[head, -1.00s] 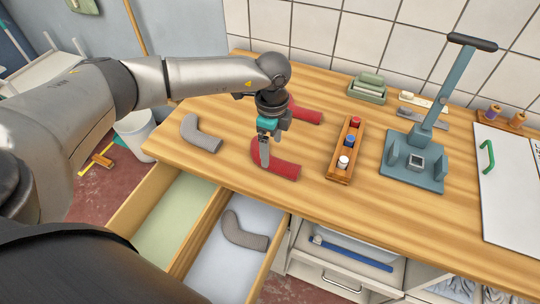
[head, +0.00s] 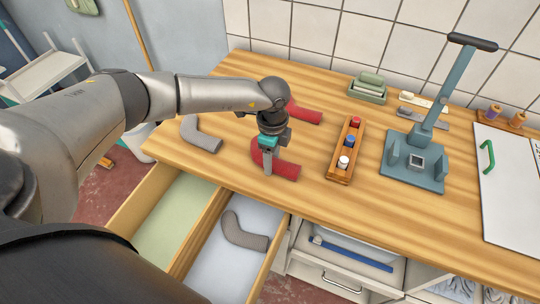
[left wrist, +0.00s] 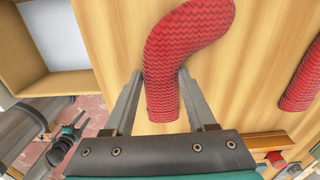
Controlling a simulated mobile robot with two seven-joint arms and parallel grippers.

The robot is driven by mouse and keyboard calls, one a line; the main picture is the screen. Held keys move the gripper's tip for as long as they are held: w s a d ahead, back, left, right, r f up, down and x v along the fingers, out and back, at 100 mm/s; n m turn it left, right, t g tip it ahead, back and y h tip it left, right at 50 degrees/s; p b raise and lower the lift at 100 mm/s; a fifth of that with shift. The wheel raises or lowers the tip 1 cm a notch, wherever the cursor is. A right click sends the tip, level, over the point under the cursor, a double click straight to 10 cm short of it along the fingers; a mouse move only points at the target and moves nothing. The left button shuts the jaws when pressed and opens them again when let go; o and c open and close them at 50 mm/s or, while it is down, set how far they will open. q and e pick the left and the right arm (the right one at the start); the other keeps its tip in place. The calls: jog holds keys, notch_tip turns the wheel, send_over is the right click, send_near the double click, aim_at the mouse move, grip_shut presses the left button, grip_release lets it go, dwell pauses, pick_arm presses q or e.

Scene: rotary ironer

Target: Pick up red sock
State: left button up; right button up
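A red sock (head: 285,169) lies flat on the wooden worktop, its upper part partly hidden by my left gripper (head: 268,172). In the left wrist view this ribbed red sock (left wrist: 185,45) runs between the two fingers of my left gripper (left wrist: 160,76). The fingers are apart, one on each side of the sock, close to its edges; I cannot tell whether they touch it. A second red sock (head: 305,113) lies farther back and also shows at the right of the wrist view (left wrist: 304,80). My right gripper (left wrist: 70,130) shows small at the wrist view's lower left.
A grey sock (head: 201,135) lies on the worktop's left. Another grey sock (head: 243,232) lies in the open right drawer compartment (head: 215,268); the green-lined one (head: 168,212) is empty. A wooden spool rack (head: 338,174) and a blue-grey press (head: 412,170) stand to the right.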

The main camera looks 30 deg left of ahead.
pick_arm(q)
jog(key=c, duration=0.7)
jog(key=shift+c, duration=0.2)
